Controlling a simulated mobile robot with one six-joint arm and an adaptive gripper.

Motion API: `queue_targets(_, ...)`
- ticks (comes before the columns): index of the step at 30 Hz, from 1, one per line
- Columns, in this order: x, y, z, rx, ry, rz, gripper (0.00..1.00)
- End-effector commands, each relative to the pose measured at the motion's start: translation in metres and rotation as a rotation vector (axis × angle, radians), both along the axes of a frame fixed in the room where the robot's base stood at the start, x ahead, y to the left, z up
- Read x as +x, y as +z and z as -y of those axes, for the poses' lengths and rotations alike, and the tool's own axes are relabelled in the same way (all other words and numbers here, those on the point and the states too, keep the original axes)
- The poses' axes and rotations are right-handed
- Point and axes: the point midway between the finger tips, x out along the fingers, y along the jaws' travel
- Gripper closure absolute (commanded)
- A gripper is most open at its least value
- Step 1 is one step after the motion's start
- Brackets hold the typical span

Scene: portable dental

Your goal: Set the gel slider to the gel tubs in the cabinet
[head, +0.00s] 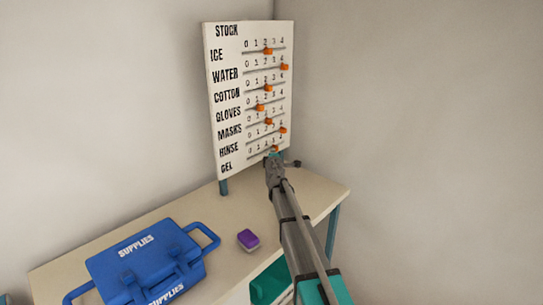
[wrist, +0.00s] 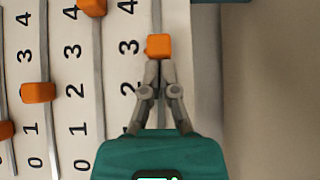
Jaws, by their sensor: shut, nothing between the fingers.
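The stock board (head: 232,100) stands upright at the back of the table, with rows from ice down to gel. The gel slider (head: 275,149) is an orange knob on the lowest track. In the wrist view the gel slider (wrist: 158,46) sits beside the 3. My gripper (head: 273,157) is at the board's lower right. In the wrist view my gripper (wrist: 158,66) is shut and empty, its tips right at the knob's lower-number side, apparently touching it. No gel tubs can be made out. A teal and white part (head: 268,284) below the table edge is mostly hidden by my arm.
A blue supplies case (head: 150,262) and a small purple box (head: 248,239) are on the table (head: 205,218). Other orange sliders, such as the one on the neighbouring track (wrist: 92,6), are close by. Walls stand behind and right of the board.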

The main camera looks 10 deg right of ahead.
Motion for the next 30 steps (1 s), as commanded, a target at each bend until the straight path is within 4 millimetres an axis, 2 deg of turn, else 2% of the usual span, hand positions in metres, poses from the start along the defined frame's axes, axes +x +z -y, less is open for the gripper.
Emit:
queue_targets(20, -0.002, 0.0, -0.02, 0.0, 0.02, 0.0, 1.0)
queue_targets(29, -0.019, -0.001, -0.042, 0.0, 0.016, -0.001, 1.0)
queue_targets(30, -0.028, -0.001, -0.041, 0.0, 0.014, -0.001, 1.0)
